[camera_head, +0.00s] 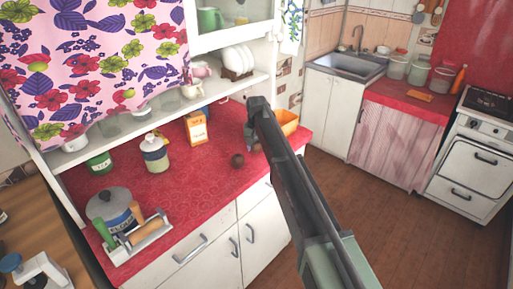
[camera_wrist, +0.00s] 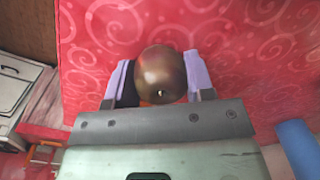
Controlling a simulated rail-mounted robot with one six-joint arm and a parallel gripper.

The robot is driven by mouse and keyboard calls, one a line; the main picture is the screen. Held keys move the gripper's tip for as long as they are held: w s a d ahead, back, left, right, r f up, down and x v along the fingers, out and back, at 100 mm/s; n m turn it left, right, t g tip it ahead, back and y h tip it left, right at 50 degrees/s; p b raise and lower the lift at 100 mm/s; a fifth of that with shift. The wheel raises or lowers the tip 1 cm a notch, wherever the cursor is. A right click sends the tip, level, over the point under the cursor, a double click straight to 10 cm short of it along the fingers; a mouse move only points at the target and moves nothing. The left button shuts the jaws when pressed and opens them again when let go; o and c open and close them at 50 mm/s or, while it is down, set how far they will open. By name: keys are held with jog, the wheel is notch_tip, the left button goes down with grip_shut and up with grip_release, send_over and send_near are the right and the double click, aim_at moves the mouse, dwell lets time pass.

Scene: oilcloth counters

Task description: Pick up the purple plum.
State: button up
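A dark, brownish-purple round fruit, seemingly the plum (camera_head: 237,160), rests on the red patterned counter (camera_head: 205,185) near its front edge. In the wrist view the plum (camera_wrist: 161,74) lies between the two lavender-padded fingers of my gripper (camera_wrist: 160,80). Narrow gaps seem to show on both sides of it, so the fingers look open around it rather than shut on it. In the head view my gripper (camera_head: 251,138) is just right of the plum, partly hidden by my dark arm.
An orange carton (camera_head: 196,128) and a lidded jar (camera_head: 154,154) stand behind and left of the plum. An orange container (camera_head: 286,122) is at the counter's right end, partly behind my arm.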

jog(key=shift+c, duration=1)
notch_tip(320, 180, up, 20)
jog(key=p, duration=2)
